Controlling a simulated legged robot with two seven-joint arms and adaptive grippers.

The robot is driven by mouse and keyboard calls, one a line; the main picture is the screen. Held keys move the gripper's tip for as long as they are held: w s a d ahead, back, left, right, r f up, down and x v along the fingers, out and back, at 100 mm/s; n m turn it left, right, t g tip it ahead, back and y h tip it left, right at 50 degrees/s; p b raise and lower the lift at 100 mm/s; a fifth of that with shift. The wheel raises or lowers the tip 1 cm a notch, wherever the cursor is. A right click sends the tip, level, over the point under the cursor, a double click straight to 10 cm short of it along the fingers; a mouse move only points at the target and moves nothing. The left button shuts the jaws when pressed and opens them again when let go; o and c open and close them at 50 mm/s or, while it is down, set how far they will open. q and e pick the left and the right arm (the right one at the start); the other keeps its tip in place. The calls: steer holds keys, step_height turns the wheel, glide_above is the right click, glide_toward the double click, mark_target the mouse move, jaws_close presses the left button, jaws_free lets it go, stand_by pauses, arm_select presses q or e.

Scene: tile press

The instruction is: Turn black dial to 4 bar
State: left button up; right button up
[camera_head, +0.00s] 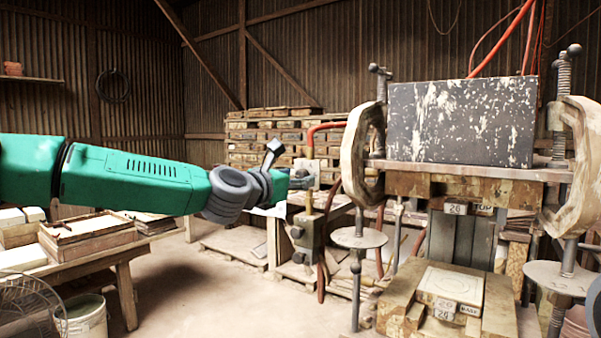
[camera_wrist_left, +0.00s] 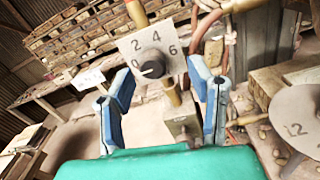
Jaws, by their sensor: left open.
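The black dial (camera_wrist_left: 152,69) sits low on a pale square plate (camera_wrist_left: 150,42) marked 0, 2, 4 and 6, seen in the left wrist view. A light mark on the dial's left side appears to face the 0. My left gripper (camera_wrist_left: 160,74) is open, with its blue fingers on either side of the dial in that view and no visible contact. My right gripper is not in view.
The tile press (camera_head: 460,120) with its large worn block stands at the right. A red hose (camera_head: 325,126) arches behind the gripper. A round plate (camera_head: 358,238) on a threaded rod stands close to the post. Shelves of wooden moulds (camera_head: 260,130) are behind; the floor at left-centre is clear.

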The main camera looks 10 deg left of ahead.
arm_select(q)
steer(key=shift+x, duration=1.05)
steer(key=shift+w+a+p, duration=0.3)
steer(key=shift+w, duration=0.05)
steer(key=shift+a+f, duration=0.15)
steer(key=shift+a, duration=0.5)
steer(key=shift+d, duration=0.15)
steer(key=c, duration=0.7)
steer(key=shift+d+r, duration=0.2)
steer(key=shift+d, duration=0.1)
jaws_close()
steer(key=shift+s+d+r, duration=0.1)
steer(key=shift+s+d, duration=0.05)
steer(key=shift+d, duration=0.1)
steer(key=shift+a, duration=0.3)
